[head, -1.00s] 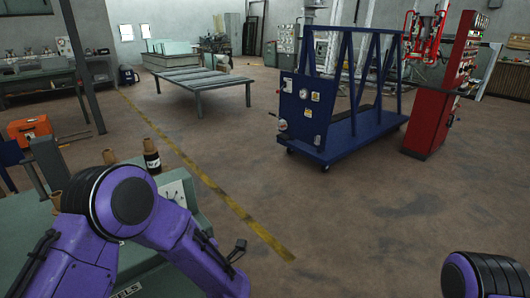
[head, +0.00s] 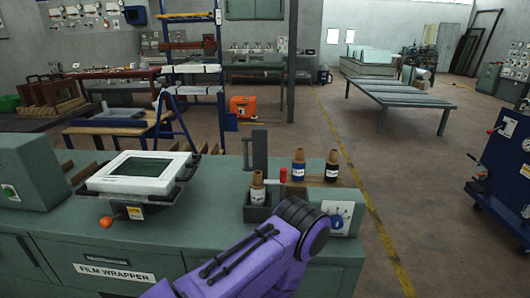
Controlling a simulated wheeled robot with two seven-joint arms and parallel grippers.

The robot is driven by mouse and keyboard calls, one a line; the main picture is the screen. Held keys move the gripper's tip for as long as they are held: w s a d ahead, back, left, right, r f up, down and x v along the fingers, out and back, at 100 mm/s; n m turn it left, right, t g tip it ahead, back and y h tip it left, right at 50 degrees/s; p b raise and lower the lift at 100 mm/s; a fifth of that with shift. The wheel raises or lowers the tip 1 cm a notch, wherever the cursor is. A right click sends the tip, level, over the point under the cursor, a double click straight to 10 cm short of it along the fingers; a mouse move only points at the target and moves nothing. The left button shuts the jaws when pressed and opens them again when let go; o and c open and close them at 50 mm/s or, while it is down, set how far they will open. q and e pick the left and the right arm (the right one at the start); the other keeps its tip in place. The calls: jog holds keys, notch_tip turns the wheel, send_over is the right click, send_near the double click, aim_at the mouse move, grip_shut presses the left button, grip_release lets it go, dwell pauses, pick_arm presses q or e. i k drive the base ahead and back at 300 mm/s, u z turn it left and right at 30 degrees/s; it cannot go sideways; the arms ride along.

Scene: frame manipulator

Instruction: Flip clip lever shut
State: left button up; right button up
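A white rectangular frame with a dark green panel (head: 138,171) lies on a black-and-white holder on top of the green film wrapper machine (head: 150,235). A small lever with an orange knob (head: 107,221) sticks out at the holder's front left, below the frame. A purple arm of mine covers the front right of the machine. Neither gripper shows.
Several dark-labelled bottles (head: 298,166) and a grey box (head: 258,207) stand on the machine's right end. A blue rack (head: 220,85) and an orange case (head: 243,107) are behind. Open floor lies to the right, near a grey low table (head: 405,95).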

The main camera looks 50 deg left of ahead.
aim_at(106, 222)
jog(key=u, duration=1.9)
jog(key=i, duration=0.25)
jog(key=u, duration=1.8)
